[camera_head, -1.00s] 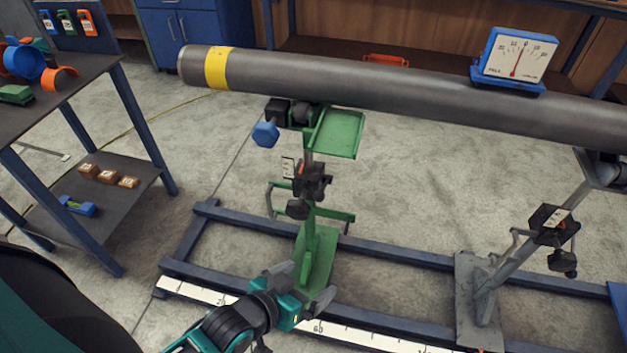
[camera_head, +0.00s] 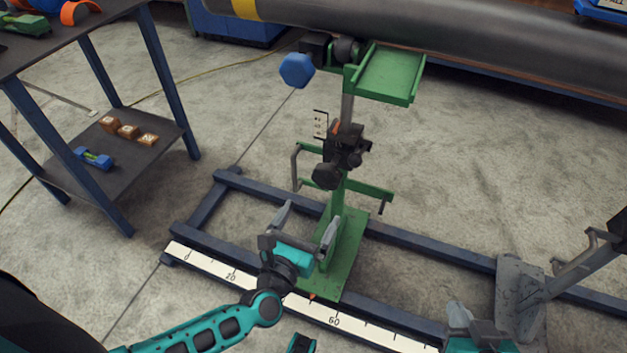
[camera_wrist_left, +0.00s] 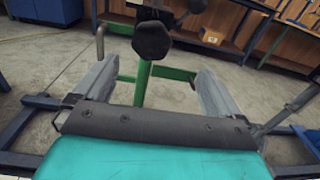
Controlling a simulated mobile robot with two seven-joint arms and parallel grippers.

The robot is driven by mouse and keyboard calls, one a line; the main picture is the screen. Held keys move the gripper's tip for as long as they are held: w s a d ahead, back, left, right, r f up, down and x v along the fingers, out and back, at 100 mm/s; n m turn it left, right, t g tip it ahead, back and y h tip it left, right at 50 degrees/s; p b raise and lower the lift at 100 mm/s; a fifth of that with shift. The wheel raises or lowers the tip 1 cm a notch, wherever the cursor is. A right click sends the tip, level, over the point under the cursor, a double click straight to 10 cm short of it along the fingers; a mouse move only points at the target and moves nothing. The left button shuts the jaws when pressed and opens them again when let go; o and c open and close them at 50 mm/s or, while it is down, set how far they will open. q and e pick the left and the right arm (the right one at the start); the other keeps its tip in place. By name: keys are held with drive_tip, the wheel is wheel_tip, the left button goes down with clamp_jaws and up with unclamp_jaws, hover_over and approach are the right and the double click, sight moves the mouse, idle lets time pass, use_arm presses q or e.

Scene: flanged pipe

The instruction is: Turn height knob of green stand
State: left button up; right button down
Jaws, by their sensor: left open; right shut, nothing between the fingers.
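The green stand (camera_head: 342,230) stands upright on the dark blue floor frame, under the grey pipe. Its black height knob (camera_head: 327,176) sits on the left front of the black clamp block (camera_head: 347,146) at mid-post. My left gripper (camera_head: 306,222) is open and empty, below and slightly left of the knob in the head view, fingers pointing up. In the left wrist view, the knob (camera_wrist_left: 152,40) shows ahead, centred beyond the open fingers and apart from them.
The grey pipe (camera_head: 430,38) spans above the stand. A blue hexagonal knob (camera_head: 297,70) is near the stand's top. A white scale (camera_head: 230,278) runs along the frame's front. A grey stand (camera_head: 520,290) is at the right; a dark shelf table (camera_head: 120,165) is at the left.

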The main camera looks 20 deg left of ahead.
sight(325, 181)
use_arm(q)
drive_tip(key=shift+n+y, duration=0.4)
drive_tip(key=shift+n, duration=0.4)
drive_tip(key=w, duration=0.4)
drive_tip(key=w+b, duration=0.1)
drive_tip(key=w, duration=0.6)
drive_tip(key=shift+w+a+f, duration=0.3)
drive_tip(key=shift+w+f, duration=0.05)
drive_tip(key=shift+w, duration=0.05)
drive_tip(key=shift+w+b, duration=0.35)
drive_tip(key=shift+w, duration=0.3)
drive_tip(key=shift+c, duration=0.2)
drive_tip(key=c, duration=1)
drive_tip(key=shift+m, duration=0.4)
